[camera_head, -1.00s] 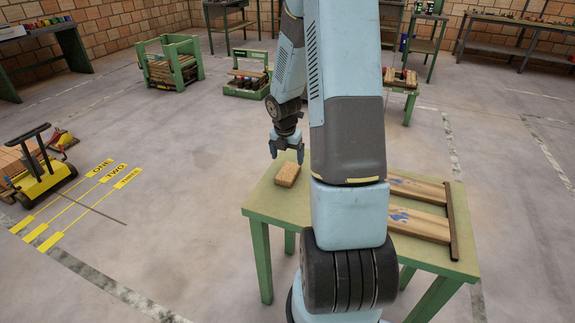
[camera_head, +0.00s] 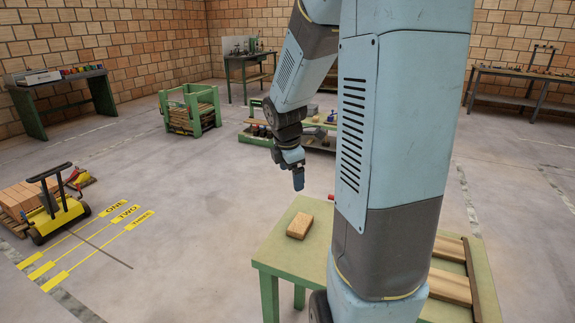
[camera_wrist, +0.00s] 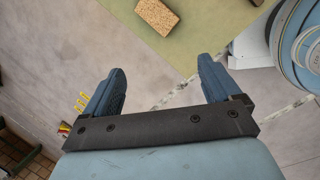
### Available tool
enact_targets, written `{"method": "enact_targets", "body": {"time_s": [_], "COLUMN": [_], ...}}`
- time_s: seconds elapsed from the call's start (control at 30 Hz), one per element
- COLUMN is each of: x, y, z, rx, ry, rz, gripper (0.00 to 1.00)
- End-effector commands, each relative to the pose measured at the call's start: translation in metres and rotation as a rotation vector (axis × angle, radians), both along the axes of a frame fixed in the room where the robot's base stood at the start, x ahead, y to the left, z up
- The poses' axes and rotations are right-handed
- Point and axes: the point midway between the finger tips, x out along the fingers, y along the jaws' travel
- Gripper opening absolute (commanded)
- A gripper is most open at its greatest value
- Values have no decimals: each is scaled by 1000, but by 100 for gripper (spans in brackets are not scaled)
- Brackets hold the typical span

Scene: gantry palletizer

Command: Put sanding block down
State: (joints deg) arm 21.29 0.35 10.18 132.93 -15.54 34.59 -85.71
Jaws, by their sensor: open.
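The sanding block (camera_head: 300,225) is a tan, cork-like rectangular block. It lies flat on the near left part of the green table (camera_head: 285,250). In the wrist view the sanding block (camera_wrist: 157,16) shows at the top edge, apart from the fingers and beyond them.
Wooden boards (camera_head: 450,285) lie on the right of the table, partly hidden by my arm. A yellow cart (camera_head: 55,215) stands on the floor at left, near yellow floor labels (camera_head: 120,215). A green crate (camera_head: 190,110) stands further back.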

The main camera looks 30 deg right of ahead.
Motion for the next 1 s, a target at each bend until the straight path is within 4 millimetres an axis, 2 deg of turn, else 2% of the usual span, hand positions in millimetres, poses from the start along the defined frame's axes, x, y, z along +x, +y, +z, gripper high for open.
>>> {"method": "enact_targets", "body": {"time_s": [0.03,0.2,0.5,0.8,1.0], "x": [-8,-37,-98,-164,-191], "y": [8,31,70,101,112], "z": [16,54,107,139,147], "rx": [10,76,262,515,631], "ry": [-35,-136,-296,-383,-385], "rz": [-68,-328,-768,-1175,-1345], "gripper": [91,91,91,91,91]}}
